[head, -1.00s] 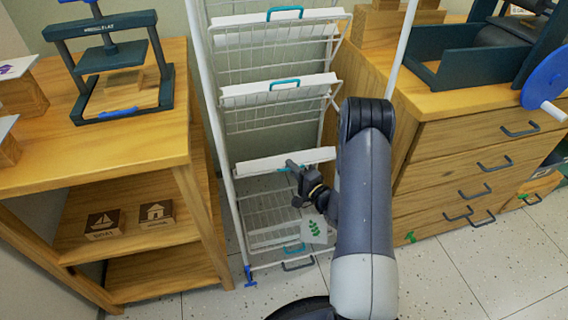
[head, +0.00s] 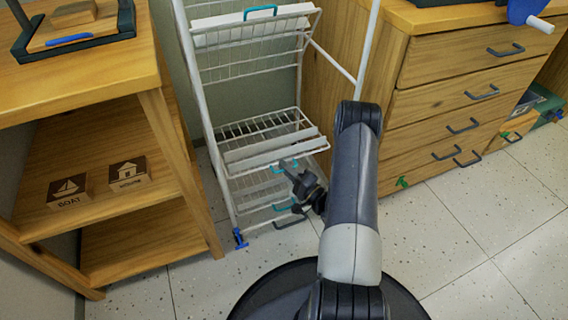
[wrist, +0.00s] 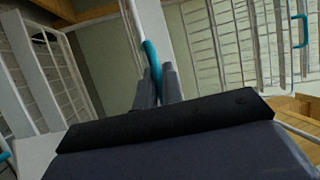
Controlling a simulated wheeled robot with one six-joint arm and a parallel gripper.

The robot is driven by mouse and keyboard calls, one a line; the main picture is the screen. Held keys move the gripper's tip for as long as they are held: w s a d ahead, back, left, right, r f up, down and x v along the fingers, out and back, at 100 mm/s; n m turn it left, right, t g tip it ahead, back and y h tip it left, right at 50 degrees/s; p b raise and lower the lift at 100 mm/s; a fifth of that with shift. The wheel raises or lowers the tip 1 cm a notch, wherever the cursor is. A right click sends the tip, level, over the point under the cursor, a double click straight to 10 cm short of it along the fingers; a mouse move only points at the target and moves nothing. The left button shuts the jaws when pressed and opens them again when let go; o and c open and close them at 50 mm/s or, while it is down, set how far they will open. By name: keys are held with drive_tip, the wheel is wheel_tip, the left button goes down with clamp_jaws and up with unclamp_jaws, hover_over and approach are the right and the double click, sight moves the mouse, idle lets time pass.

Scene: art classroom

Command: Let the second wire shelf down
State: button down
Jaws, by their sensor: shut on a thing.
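A white wire rack stands between the wooden shelf unit and the drawer cabinet. One wire shelf (head: 262,131) is swung out from the frame and looks close to level, with a pale strip along its front. My gripper (head: 288,167) is at this shelf's front edge. In the wrist view its fingers (wrist: 157,82) are closed on a teal handle (wrist: 151,56). A lower shelf (head: 254,190) is partly hidden by my gripper.
The wooden shelf unit (head: 172,150) with BOAT and HOUSE blocks stands close on the left. The drawer cabinet (head: 425,90) with dark pulls stands close on the right. The floor (head: 470,240) at right front is clear.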

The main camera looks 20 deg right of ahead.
drive_tip(key=shift+m+g+h, duration=0.3)
drive_tip(key=f, duration=0.4)
drive_tip(key=shift+s+f, duration=0.25)
drive_tip(key=shift+s, duration=0.05)
drive_tip(key=shift+d, duration=0.1)
drive_tip(key=c, duration=1.8)
unclamp_jaws()
drive_tip(key=s+d+y+p, duration=0.1)
drive_tip(key=s+d, duration=0.3)
drive_tip(key=s, duration=0.5)
drive_tip(key=shift+n+t+p, duration=0.4)
drive_tip(key=shift+p, duration=0.45)
